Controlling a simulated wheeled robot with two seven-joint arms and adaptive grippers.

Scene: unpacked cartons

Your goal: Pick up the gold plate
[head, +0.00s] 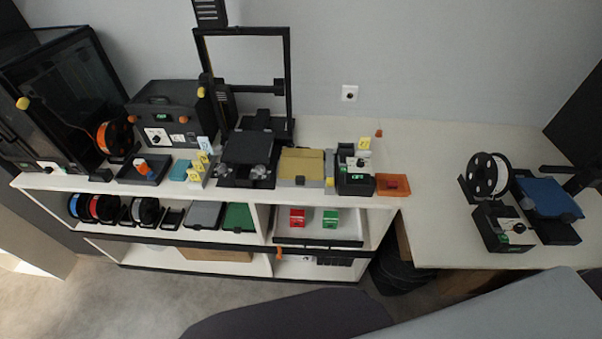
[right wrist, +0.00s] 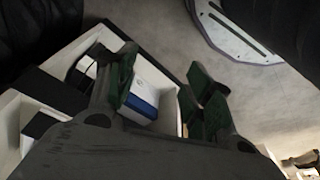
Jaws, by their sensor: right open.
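The gold plate (head: 302,165) is a flat yellow-gold square. In the head view it lies on the top of the white shelf unit, right of the black printer bed, on a grey holder or base. My right gripper (right wrist: 163,88) shows in the right wrist view with its dark green finger pads apart and nothing between them. I cannot see the gold plate in that view, so the gripper is away from it. My left gripper is in neither view.
A black box with a green display (head: 355,178) and an orange tray (head: 392,186) stand right of the plate. The black printer (head: 250,150) stands left of it. Another printer with a blue bed (head: 547,197) is far right.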

